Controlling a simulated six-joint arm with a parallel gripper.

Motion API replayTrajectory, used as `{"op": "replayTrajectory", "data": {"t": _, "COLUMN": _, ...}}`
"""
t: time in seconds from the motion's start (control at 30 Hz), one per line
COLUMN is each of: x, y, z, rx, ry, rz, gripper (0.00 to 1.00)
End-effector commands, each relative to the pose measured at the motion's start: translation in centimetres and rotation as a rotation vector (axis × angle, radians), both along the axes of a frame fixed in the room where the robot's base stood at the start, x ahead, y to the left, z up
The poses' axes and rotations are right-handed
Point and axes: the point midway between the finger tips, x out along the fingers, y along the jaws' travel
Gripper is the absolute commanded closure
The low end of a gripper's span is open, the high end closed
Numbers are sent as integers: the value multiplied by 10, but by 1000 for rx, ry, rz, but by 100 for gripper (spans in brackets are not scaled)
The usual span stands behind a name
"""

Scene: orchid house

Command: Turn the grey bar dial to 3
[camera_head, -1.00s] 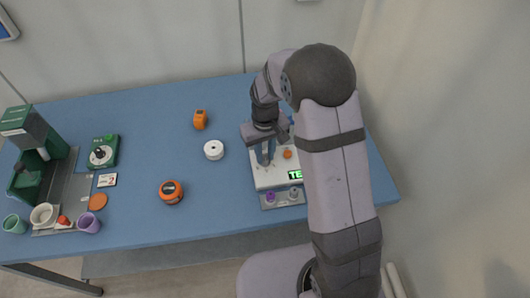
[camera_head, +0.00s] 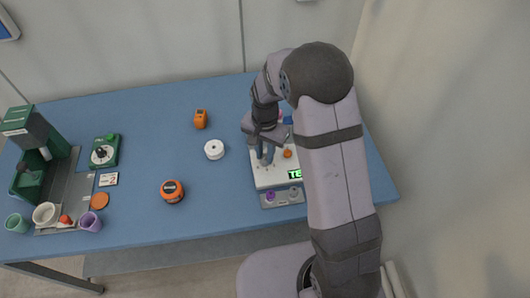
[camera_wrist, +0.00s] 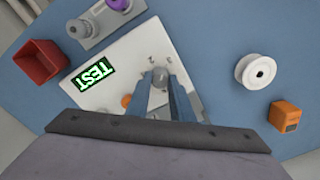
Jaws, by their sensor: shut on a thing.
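The grey bar dial (camera_wrist: 160,77) is on a white panel (camera_wrist: 118,62) and lies between the two fingers of my gripper (camera_wrist: 162,80) in the wrist view. The fingers are shut on it. Small marks surround the dial, but their numbers are too small to read, so I cannot tell its setting. The panel also shows in the head view (camera_head: 266,182), where my gripper (camera_head: 265,160) points down at it and hides the dial. A green TEST display (camera_wrist: 93,74) and an orange button (camera_wrist: 126,101) are on the same panel.
A grey strip with a purple knob (camera_head: 270,196) and a grey knob (camera_head: 295,191) adjoins the panel. A red box (camera_wrist: 40,62) stands nearby. A white spool (camera_head: 214,150) and an orange block (camera_head: 200,119) are to the left.

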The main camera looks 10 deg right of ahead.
Motion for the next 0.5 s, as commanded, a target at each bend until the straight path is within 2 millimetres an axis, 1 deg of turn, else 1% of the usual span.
{"op": "replayTrajectory", "data": {"t": 0.2, "x": 2, "y": 0, "z": 2, "rx": 0, "ry": -6, "rz": -99, "gripper": 100}}
{"op": "replayTrajectory", "data": {"t": 0.5, "x": 2, "y": 0, "z": 1, "rx": 1, "ry": -7, "rz": -143, "gripper": 100}}
